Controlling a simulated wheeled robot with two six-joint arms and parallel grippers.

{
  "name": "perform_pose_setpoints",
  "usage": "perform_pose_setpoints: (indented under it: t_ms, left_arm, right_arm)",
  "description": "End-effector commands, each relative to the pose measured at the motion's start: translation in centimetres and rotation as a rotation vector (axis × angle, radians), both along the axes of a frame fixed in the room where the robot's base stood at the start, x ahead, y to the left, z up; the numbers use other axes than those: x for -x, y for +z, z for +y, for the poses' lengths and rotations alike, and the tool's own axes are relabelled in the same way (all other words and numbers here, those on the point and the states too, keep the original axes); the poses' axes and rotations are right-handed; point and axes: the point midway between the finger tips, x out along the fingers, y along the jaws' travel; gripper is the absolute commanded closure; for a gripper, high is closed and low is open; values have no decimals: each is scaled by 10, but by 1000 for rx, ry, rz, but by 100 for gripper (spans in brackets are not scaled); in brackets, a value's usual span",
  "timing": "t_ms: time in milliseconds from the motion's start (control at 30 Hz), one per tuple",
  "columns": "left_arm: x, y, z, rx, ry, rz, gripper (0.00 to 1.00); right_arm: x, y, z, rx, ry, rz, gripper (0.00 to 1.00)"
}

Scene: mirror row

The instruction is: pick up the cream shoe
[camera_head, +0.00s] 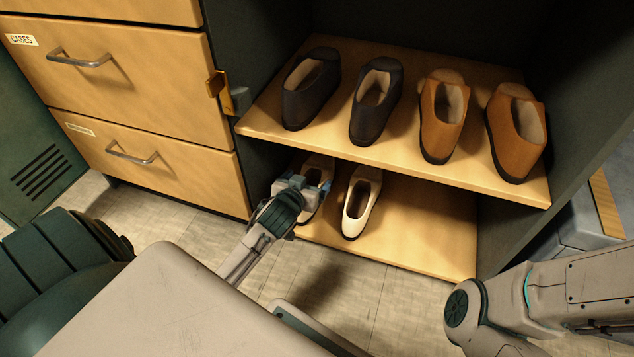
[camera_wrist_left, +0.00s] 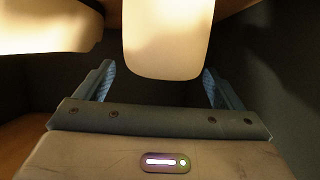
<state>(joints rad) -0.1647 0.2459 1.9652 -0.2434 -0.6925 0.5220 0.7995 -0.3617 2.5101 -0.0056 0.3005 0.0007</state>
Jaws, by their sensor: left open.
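Two cream shoes stand side by side on the lower shelf. The left cream shoe (camera_head: 314,208) is partly hidden by my left gripper (camera_head: 305,183), which is open at it. The other cream shoe (camera_head: 355,213) stands clear to the right. In the left wrist view, the rounded end of a cream shoe (camera_wrist_left: 167,42) lies between the lines of the two open fingers, with dark gaps on both sides. The second cream shoe (camera_wrist_left: 45,27) shows at the upper left there. My right gripper is out of view.
The upper shelf (camera_head: 405,165) is close above and holds two dark shoes (camera_head: 372,105) and two orange-brown shoes (camera_head: 515,130). A wooden drawer unit (camera_head: 140,110) with metal handles stands left. The lower shelf (camera_head: 430,235) is bare on its right.

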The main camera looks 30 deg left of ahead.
Motion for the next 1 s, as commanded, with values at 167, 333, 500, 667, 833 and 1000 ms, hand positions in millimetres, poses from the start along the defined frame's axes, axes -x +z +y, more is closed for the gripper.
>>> perform_pose_setpoints:
  t_ms: [167,333,500,667,833,1000]
  left_arm:
    - [-9,-5,2,1,-1,-1,11]
    - [-25,-14,5,0,-1,-3,11]
    - [-42,-20,9,1,-1,-2,11]
    - [-51,-21,11,0,-1,-2,11]
    - [-52,-19,11,0,-1,0,11]
    - [-51,-19,12,0,-1,0,27]
  right_arm:
    - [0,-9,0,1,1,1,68]
    - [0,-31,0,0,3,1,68]
    - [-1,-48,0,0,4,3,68]
    - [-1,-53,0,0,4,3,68]
    - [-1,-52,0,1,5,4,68]
    - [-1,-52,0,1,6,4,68]
